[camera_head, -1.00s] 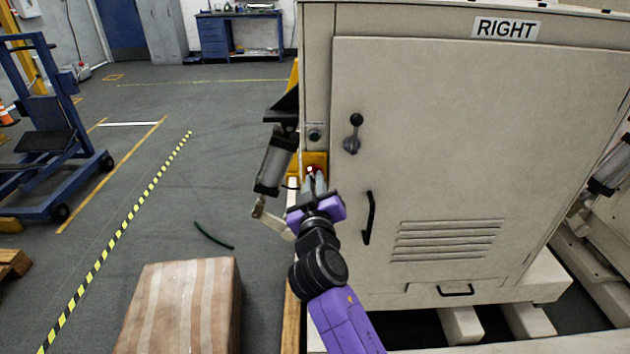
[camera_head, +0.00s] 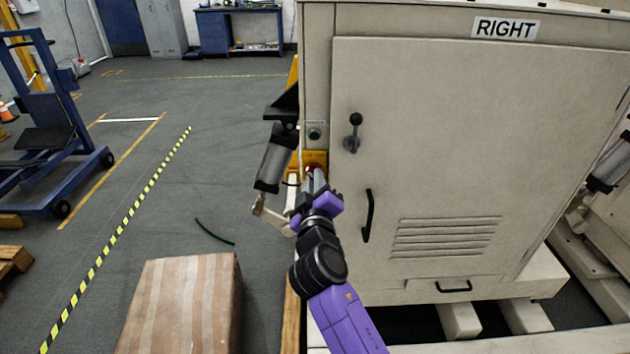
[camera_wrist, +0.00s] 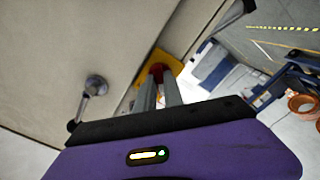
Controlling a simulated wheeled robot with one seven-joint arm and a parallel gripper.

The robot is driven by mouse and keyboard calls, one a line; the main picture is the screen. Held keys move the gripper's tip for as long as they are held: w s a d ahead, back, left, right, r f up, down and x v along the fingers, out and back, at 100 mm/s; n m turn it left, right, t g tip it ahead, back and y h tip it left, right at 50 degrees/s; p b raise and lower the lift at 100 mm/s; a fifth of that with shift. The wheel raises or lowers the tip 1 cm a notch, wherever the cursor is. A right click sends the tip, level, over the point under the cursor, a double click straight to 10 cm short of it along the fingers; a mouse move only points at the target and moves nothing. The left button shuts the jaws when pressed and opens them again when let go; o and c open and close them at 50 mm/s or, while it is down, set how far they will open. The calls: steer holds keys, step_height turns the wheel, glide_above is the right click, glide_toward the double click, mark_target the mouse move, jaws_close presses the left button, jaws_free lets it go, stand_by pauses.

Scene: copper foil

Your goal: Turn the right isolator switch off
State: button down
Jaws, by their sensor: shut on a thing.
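The isolator switch is a red knob (camera_head: 313,168) on a yellow plate (camera_head: 319,158) at the left edge of the beige cabinet marked RIGHT. In the wrist view the red knob (camera_wrist: 157,69) sits between the tips of my two grey fingers, with the yellow plate (camera_wrist: 174,65) behind it. My gripper (camera_head: 312,178) is shut on the knob, and the fingers hide much of it. The wrist view shows my gripper (camera_wrist: 158,84) turned relative to the plate. The knob's position marking cannot be read.
The cabinet door (camera_head: 450,150) has a ball-ended lever (camera_head: 353,134) and a black handle (camera_head: 368,215) right of my gripper. A grey cylinder (camera_head: 275,162) stands close on the left. A striped box (camera_head: 182,305) is at the lower left; open floor lies beyond.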

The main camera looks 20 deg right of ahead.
steer(key=shift+f, duration=0.1)
steer(key=c, duration=1.5)
jaws_free()
steer(key=shift+o, duration=0.2)
steer(key=shift+s, duration=0.15)
steer(key=v, duration=0.7)
steer(key=shift+s+a, duration=0.15)
steer(key=shift+s, duration=0.1)
